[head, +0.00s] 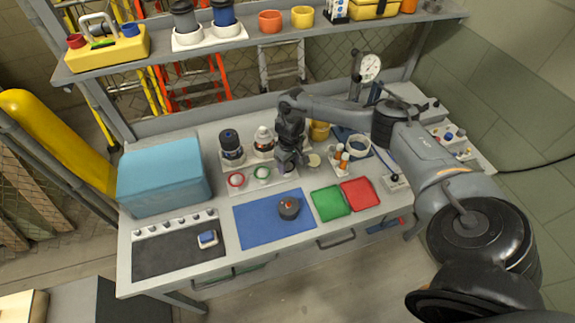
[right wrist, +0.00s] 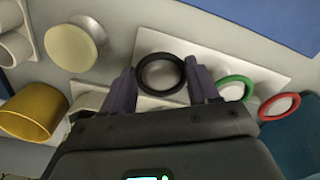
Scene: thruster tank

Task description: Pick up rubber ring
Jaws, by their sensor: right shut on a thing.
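My right gripper (head: 287,165) is over the right end of a white ring tray (head: 250,186) on the bench. In the right wrist view, the gripper (right wrist: 161,78) is shut on a black rubber ring (right wrist: 160,56), with one finger on each side of it. The ring appears over the tray; whether it still touches it I cannot tell. In the head view the gripper hides this ring. A green ring (head: 262,173) and a red ring (head: 236,180) lie on the tray to the left of the gripper. My left gripper is not in view.
A blue mat (head: 262,225) with a dark round part (head: 289,207) lies in front. Green (head: 330,202) and red (head: 360,193) trays lie to its right. Bottles (head: 232,148) stand behind the ring tray. A teal box (head: 164,178) stands at left. A shelf (head: 250,40) runs above.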

